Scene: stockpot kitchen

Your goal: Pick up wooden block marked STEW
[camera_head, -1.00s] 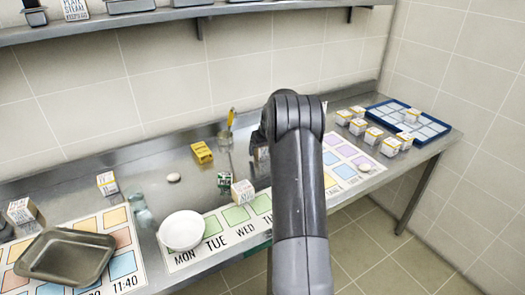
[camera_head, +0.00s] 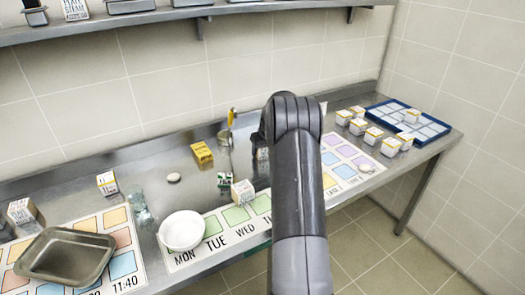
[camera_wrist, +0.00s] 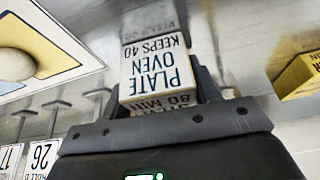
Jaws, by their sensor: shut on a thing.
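My gripper (camera_wrist: 160,98) is shut on a white wooden block (camera_wrist: 157,72) in the wrist view. The block's facing side reads PLATE OVEN KEEPS 40, upside down. A second side below it shows 80 MIN, and the word above that is partly hidden by my gripper, so I cannot read STEW for certain. The block's reflection shows on the metal behind it. In the head view my arm hides most of the gripper and the block.
A yellow box (camera_head: 202,153) and a white block (camera_head: 242,192) lie left of my arm. A white bowl (camera_head: 182,230) and a metal tray (camera_head: 66,256) stand further left. Several white blocks and a blue tray (camera_head: 446,126) are at right. A shelf (camera_head: 150,18) runs above.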

